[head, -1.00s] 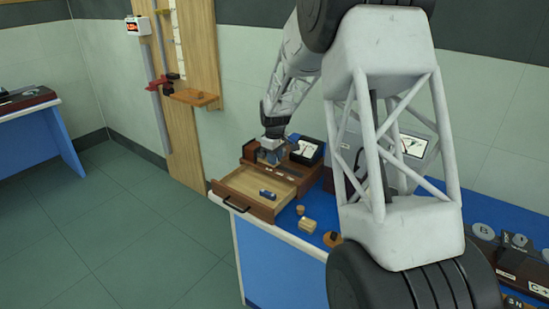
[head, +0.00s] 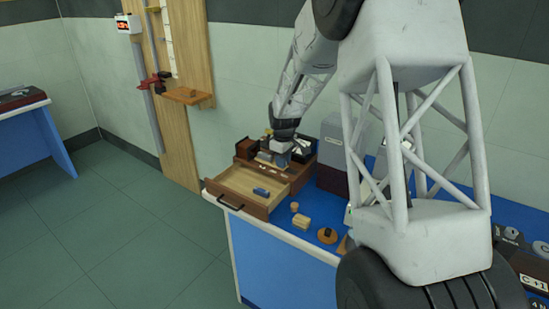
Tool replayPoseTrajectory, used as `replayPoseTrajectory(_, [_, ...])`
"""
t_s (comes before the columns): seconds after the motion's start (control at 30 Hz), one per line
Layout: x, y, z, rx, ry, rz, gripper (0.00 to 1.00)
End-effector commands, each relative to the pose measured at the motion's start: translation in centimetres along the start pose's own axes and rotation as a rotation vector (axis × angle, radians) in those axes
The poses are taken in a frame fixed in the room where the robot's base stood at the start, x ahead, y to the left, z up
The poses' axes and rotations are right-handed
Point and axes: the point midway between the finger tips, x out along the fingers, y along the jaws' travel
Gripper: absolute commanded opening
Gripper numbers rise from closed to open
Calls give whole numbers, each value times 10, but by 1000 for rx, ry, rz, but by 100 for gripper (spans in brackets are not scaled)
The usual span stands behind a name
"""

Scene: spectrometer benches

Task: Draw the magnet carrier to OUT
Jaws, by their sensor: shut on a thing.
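My gripper (head: 277,158) points down at the top of a brown wooden instrument box (head: 284,180) on the blue bench. It is shut on a small part on that box, apparently the magnet carrier; the fingers and wrist hide most of it. A dark brown block (head: 246,148) stands just left of the gripper. A black open-topped case (head: 302,147) is close behind on the right. Pale labels show on the box front, but I cannot read OUT among them.
A wooden drawer (head: 213,191) stands pulled open at the box's front left, with a blue piece (head: 261,191) inside. Small wooden pieces (head: 301,221) lie on the blue bench top (head: 284,237). A grey and maroon cabinet (head: 333,179) stands right of the box.

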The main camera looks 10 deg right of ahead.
Motion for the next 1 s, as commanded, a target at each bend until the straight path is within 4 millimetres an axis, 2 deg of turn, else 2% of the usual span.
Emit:
replayPoseTrajectory(0.1, [-2,1,18,1,1,1,0])
replayPoseTrajectory(0.2, [-1,0,27,1,1,1,0])
replayPoseTrajectory(0.6, [-1,0,33,1,-1,0,0])
replayPoseTrajectory(0.63, [-1,0,33,1,-1,0,26])
replayPoseTrajectory(0.77, [-1,0,33,1,-1,0,46])
replayPoseTrajectory(1.0, [0,0,32,0,0,0,47])
